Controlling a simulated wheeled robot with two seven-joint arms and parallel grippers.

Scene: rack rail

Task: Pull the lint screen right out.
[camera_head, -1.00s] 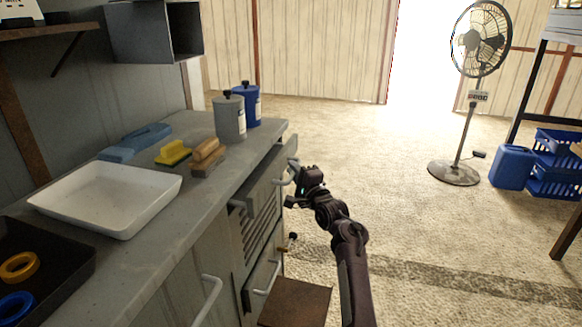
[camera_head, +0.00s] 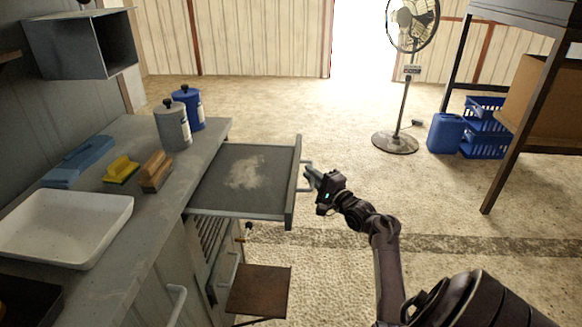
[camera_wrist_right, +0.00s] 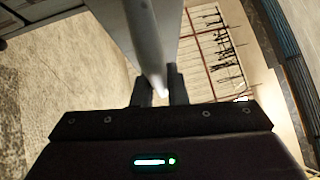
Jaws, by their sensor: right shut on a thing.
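The lint screen (camera_head: 240,178) is a flat grey framed tray with a pale patch of lint on it. It sticks far out of the grey cabinet below the counter, roughly level, its inner edge at the cabinet front. Its handle (camera_head: 306,177) is on the outer front panel. My right gripper (camera_head: 309,178) is shut on this handle, to the right of the panel. In the right wrist view the handle bar (camera_wrist_right: 147,45) runs down between the two fingers (camera_wrist_right: 160,92). My left gripper is not in view.
A brown step or flap (camera_head: 258,290) stands low below the screen. The counter (camera_head: 150,205) holds a white tray (camera_head: 65,250), brushes and two bottles (camera_head: 172,125). The floor right of my arm is open, up to a fan (camera_head: 396,142) and blue crates (camera_head: 487,127).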

